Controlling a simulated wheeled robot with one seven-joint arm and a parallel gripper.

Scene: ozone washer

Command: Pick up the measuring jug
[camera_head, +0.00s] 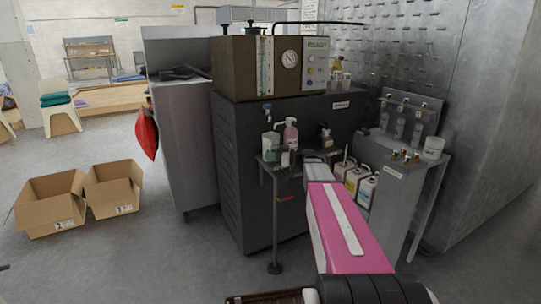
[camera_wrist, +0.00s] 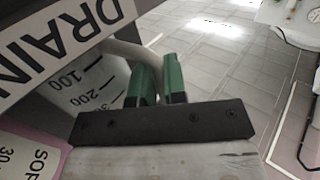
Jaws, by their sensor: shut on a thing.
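The measuring jug (camera_wrist: 88,88) is pale, with black 100 and 200 marks on its wall, at the left of the wrist view. Its curved pale handle runs to my gripper's (camera_wrist: 160,72) green fingertips, which are shut on it. Most of the jug is cut off or hidden behind labels and my gripper. In the head view, a small pale container with green on it (camera_head: 270,146) stands on the narrow shelf in front of the dark machine, near my arm's far end; I cannot tell surely that it is the jug. My fingertips are too small to make out there.
The dark washer (camera_head: 240,185) rises behind the shelf. Several jugs of liquid (camera_head: 355,180) stand to the right. Open cartons (camera_head: 50,205) lie on the floor at left. A DRAIN label (camera_wrist: 65,40) is close to the jug.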

